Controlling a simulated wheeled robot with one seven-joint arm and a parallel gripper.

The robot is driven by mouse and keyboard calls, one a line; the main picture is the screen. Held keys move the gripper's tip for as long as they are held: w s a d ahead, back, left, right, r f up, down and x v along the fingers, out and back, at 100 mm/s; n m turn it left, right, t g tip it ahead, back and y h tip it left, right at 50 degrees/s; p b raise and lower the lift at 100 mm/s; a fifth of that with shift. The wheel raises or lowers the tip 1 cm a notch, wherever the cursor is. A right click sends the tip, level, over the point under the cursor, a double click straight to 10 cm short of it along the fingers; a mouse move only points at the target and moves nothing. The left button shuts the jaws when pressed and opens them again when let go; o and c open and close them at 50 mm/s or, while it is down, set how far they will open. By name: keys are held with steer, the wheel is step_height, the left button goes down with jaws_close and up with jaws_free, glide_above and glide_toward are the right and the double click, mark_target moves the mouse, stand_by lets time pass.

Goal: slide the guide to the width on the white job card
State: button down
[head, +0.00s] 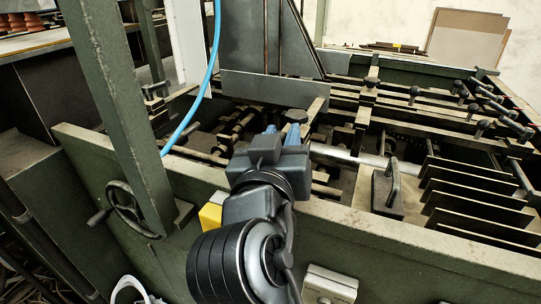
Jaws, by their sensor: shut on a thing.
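My gripper (282,131) reaches over the near green rail of the feeder, its blue fingertips pointing away from me. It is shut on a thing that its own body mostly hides. A dark knob (297,116) shows just beyond the fingertips, at the near end of a pale bar (317,106) that looks like the guide. I cannot tell exactly where the fingers touch it. No white job card can be made out in this view, nor any width written on one.
A silver rod (345,158) runs right from my gripper. A block with a black handle (388,192) and several upright plates (470,195) stand further right. A green post (118,105), a handwheel (124,208) and a blue hose (203,95) are on the left.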

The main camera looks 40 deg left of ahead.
steer(key=shift+w+a+r, duration=0.1)
steer(key=shift+w, duration=0.4)
steer(key=c, duration=1)
jaws_free()
steer(key=shift+o, duration=0.2)
steer(key=shift+b+v, duration=0.3)
steer(key=shift+v, duration=3.6)
